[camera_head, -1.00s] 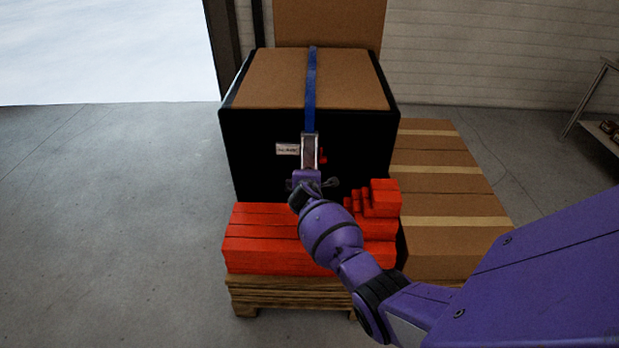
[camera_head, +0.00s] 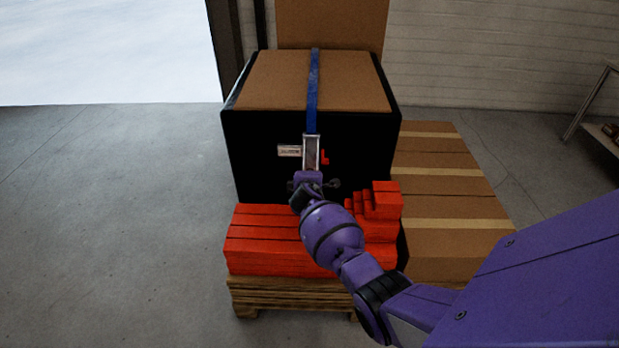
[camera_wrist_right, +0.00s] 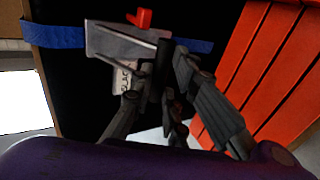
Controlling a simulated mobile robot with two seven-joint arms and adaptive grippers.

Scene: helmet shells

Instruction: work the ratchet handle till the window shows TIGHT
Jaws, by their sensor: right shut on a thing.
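The blue strap (camera_head: 313,88) runs over the top of a boxed load and down its black front face. The silver ratchet (camera_head: 311,150) is on that face, with a red tab (camera_head: 325,157) at its right and a white window label (camera_head: 289,151) at its left. In the right wrist view the label (camera_wrist_right: 125,78) is partly covered; the letters that show read like SLACK. My right gripper (camera_head: 308,183) is at the ratchet's lower end, shut on the handle (camera_wrist_right: 163,68). Its fingers hide part of the handle. My left gripper is not in view.
Red blocks (camera_head: 262,240) are stacked below the ratchet on a wooden pallet (camera_head: 285,290), close to my right wrist. Brown cartons (camera_head: 450,190) stand at the right. A shelf (camera_head: 597,105) is at the far right. The floor at the left is clear.

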